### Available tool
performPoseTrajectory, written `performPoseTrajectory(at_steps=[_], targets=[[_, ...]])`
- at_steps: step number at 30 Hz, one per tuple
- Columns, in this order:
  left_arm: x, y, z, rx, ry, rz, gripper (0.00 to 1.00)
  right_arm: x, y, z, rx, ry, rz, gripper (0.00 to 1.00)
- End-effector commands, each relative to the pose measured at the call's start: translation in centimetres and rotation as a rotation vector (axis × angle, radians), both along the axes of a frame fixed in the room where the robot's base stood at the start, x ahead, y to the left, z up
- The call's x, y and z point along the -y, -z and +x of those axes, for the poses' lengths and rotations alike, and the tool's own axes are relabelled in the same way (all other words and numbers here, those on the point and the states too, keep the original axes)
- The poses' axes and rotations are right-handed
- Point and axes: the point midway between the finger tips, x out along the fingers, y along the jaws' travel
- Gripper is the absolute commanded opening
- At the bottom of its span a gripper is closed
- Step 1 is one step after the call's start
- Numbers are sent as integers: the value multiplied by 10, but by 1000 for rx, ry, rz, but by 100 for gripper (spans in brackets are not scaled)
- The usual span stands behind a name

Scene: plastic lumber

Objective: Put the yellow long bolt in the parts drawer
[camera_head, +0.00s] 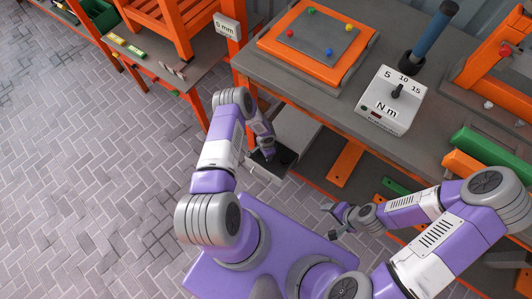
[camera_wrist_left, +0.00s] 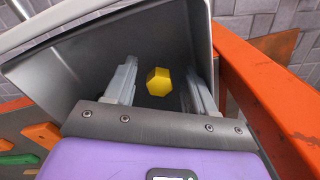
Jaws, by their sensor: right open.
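The grey parts drawer (camera_head: 262,175) is pulled out below the workbench in the head view; its walls (camera_wrist_left: 62,68) fill much of the left wrist view. My left gripper (camera_head: 270,158) reaches down into the drawer. In the left wrist view the left gripper (camera_wrist_left: 160,78) has its fingers apart. The yellow long bolt (camera_wrist_left: 158,82) shows end-on as a hexagonal head between them, with a gap on each side, inside the drawer. Its shank is hidden. The bolt does not show in the head view. My right gripper (camera_head: 335,220) is open and empty, beside the bench.
The workbench (camera_head: 275,72) carries an orange tray (camera_head: 270,40) with coloured pegs and a torque box (camera_head: 392,100). Orange bench framing (camera_wrist_left: 262,95) runs close to the left gripper's right side. Green and orange planks lie at right. The brick floor at left is clear.

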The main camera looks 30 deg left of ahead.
Motion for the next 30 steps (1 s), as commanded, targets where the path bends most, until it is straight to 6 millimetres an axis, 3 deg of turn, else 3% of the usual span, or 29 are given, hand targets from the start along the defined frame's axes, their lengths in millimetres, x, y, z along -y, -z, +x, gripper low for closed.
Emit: performPoseTrajectory(at_steps=[9, 18, 24, 27, 30], targets=[[-1, -4, 1, 1, 0, 0, 54, 0, 0, 0, 0, 0, 0, 70], [0, -56, 1, 1, 1, 1, 54, 0, -25, 0, 0, 0, 0, 70], [1, -76, 0, 0, 0, -1, 54, 0, -32, 0, 0, 0, 0, 70], [12, -83, -5, -7, -20, -33, 54, 0, -33, 0, 0, 0, 0, 70], [41, -95, -20, -24, -83, -116, 54, 0, -33, 0, 0, 0, 0, 70]])
